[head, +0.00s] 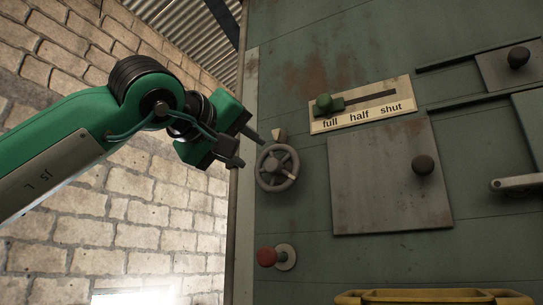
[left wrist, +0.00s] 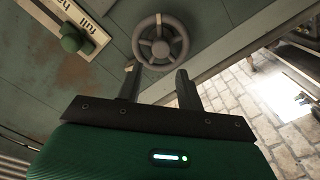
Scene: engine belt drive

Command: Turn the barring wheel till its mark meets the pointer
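The barring wheel (head: 268,184) is a grey spoked handwheel on the green panel. A pale mark (head: 291,177) shows on its lower right side. The tan pointer (head: 279,134) sits just above the wheel, well apart from the mark around the rim. My left gripper (head: 252,151) is up and left of the wheel, open and empty, fingers toward it. In the left wrist view the wheel (left wrist: 168,64) lies just beyond the two spread fingers (left wrist: 157,72), with its pale mark (left wrist: 158,19) at the top. My right gripper is not in view.
Right of the wheel are a slider with a green knob (head: 323,102) on a "full half shut" plate (head: 362,118), and a square cover (head: 375,190) with a dark knob. A red knob (head: 266,256) is below the wheel. A yellow tray (head: 430,297) stands at the bottom.

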